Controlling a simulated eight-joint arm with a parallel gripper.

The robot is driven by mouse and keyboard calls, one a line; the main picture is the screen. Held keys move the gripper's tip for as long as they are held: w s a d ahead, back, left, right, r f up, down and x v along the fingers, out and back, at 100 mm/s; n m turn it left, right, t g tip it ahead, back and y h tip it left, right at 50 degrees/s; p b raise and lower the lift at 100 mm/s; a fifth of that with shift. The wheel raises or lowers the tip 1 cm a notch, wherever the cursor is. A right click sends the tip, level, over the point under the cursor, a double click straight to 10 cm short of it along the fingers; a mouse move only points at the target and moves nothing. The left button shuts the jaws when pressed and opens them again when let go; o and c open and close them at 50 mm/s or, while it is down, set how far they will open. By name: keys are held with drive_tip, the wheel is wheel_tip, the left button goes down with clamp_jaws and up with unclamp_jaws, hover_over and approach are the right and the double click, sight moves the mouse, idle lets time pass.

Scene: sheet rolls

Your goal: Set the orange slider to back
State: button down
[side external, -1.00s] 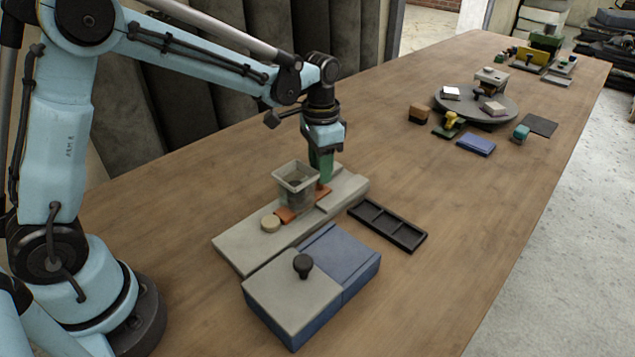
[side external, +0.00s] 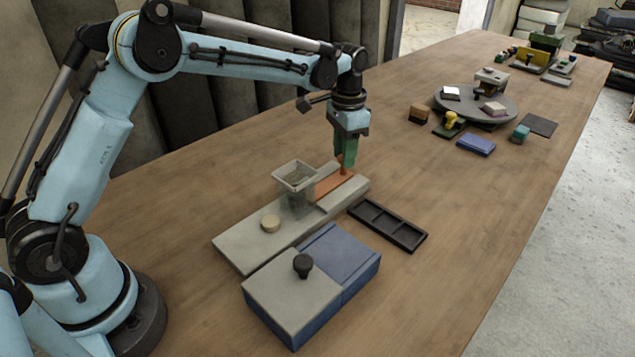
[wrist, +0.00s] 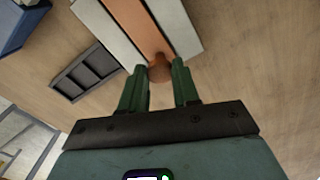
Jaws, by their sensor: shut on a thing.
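The orange slider (side external: 331,186) lies in the channel of a long grey base (side external: 248,243), at the end farther from my arm's base. Its upright knob (side external: 344,169) stands near that end. My gripper (side external: 345,166) is shut on the knob from above. In the wrist view the green fingers (wrist: 160,80) stand on either side of the orange knob (wrist: 159,70), and the orange strip (wrist: 144,25) runs up between two grey rails. A clear square hopper (side external: 296,177) stands on the base beside the strip.
A blue box with a grey lid (side external: 290,290) and black knob stands in front of the base. A black compartment tray (side external: 388,225) lies to the right. A round turntable (side external: 477,104) with blocks and stamps stands farther back. Bare table lies between.

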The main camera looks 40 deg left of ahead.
drive_tip(key=shift+w, duration=0.25)
drive_tip(key=c, duration=0.8)
unclamp_jaws()
drive_tip(key=shift+s+r, duration=0.1)
wheel_tip(320, 180, up, 12)
